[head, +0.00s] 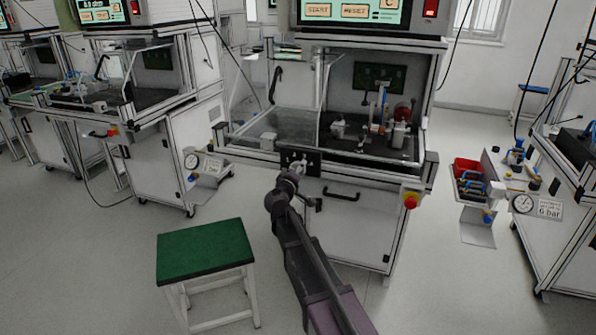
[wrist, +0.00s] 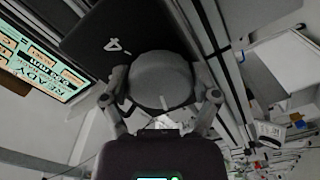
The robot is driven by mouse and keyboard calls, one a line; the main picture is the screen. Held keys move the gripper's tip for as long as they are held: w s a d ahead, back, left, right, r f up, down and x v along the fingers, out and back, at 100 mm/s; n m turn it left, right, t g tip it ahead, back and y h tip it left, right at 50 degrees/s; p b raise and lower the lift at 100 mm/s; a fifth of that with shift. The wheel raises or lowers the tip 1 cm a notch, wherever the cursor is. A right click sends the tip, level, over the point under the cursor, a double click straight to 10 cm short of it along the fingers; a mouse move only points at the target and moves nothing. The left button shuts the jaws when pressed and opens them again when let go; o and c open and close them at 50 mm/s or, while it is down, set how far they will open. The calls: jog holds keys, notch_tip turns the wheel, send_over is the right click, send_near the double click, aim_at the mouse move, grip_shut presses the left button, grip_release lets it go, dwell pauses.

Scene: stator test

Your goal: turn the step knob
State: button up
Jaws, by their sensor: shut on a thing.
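The step knob (wrist: 162,78) is a round grey knob on a dark plate (wrist: 95,38) with white marks, one of them a "4". In the head view the dark plate (head: 314,167) sits on the front rail of the middle test station, and my gripper (head: 298,168) reaches it from below. In the wrist view the two fingers of my gripper (wrist: 160,97) are shut on the knob, one at each side. The knob's pointer and some of the marks are hidden, so I cannot tell its setting.
A green-topped stool (head: 204,248) stands left of my arm. A black drawer handle (head: 342,193) and a red and yellow emergency button (head: 411,200) are on the station's front. A lit screen (wrist: 40,55) shows in the wrist view. The floor at right is partly clear.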

jog(key=shift+w, duration=0.1)
dwell(0.3)
jog(key=o, duration=1)
jog(key=shift+c, duration=0.2)
jog(key=v, duration=1.2)
